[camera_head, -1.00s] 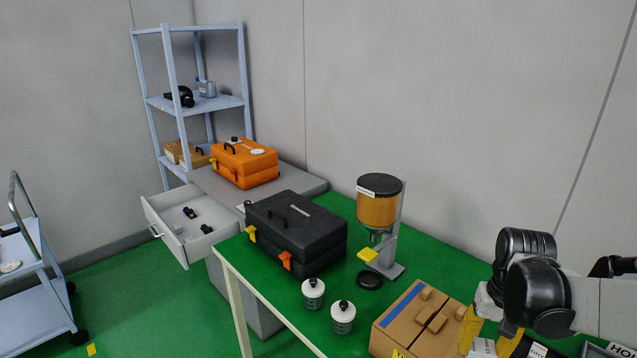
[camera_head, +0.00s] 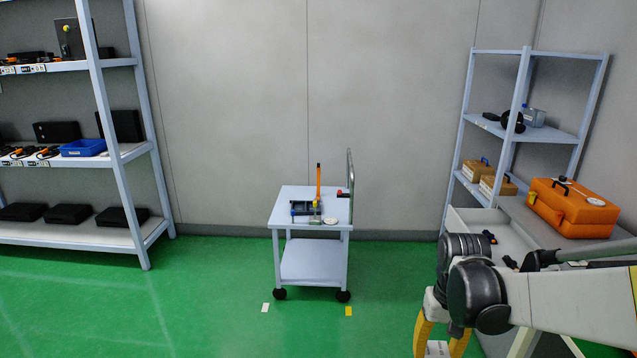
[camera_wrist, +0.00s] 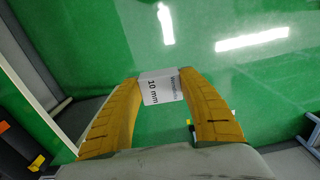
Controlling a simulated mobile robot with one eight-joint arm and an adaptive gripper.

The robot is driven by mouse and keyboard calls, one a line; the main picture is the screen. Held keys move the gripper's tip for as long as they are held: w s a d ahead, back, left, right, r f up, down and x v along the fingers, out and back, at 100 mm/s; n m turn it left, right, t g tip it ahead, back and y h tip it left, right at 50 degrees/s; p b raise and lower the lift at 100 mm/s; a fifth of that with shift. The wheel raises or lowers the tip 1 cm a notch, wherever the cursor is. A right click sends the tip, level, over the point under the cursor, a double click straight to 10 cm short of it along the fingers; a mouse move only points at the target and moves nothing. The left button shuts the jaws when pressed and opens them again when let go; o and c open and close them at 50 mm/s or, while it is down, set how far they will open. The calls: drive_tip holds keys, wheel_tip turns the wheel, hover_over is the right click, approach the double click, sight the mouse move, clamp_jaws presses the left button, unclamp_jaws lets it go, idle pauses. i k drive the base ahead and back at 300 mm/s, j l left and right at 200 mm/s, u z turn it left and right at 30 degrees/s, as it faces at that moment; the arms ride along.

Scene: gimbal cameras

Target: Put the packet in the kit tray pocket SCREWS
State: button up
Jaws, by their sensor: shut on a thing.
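My gripper (camera_head: 441,340) is at the lower right of the head view, its yellow fingers pointing down. It is shut on a small white packet (camera_head: 437,349), held in the air over the green floor. In the wrist view the packet (camera_wrist: 161,87) sits between the two yellow fingertips of my gripper (camera_wrist: 160,85). Its label reads "10 mm", with a smaller word above that I cannot read surely. I cannot make out a kit tray or a SCREWS pocket in these views.
A small cart (camera_head: 281,221) with tools on top stands by the wall. A large shelf (camera_head: 110,158) with dark boxes is at left.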

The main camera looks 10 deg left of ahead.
sight(300, 209)
drive_tip(key=i+j+u, duration=0.45)
drive_tip(key=i, duration=0.2)
drive_tip(key=i+j+u, duration=0.25)
drive_tip(key=i+u, duration=0.2)
drive_tip(key=i, duration=0.25)
drive_tip(key=i+u, duration=0.45)
drive_tip(key=i, duration=0.2)
drive_tip(key=i+j, duration=0.15)
drive_tip(key=i, duration=1.1)
drive_tip(key=i+j, duration=0.1)
drive_tip(key=i, duration=1.1)
drive_tip(key=i+l+z, duration=0.1)
drive_tip(key=i+z, duration=0.7)
drive_tip(key=z, duration=0.15)
drive_tip(key=i+j+z, duration=0.25)
drive_tip(key=i+z, duration=0.25)
drive_tip(key=i+j+z, duration=0.25)
drive_tip(key=z, duration=0.25)
drive_tip(key=i+j+z, duration=0.15)
drive_tip(key=i+z, duration=0.15)
drive_tip(key=z, duration=0.15)
drive_tip(key=i+j+z, duration=0.3)
drive_tip(key=z, duration=0.15)
drive_tip(key=i+j+z, duration=0.25)
drive_tip(key=z, duration=0.25)
drive_tip(key=i+j+z, duration=0.1)
drive_tip(key=j+z, duration=0.35)
drive_tip(key=j, duration=0.1)
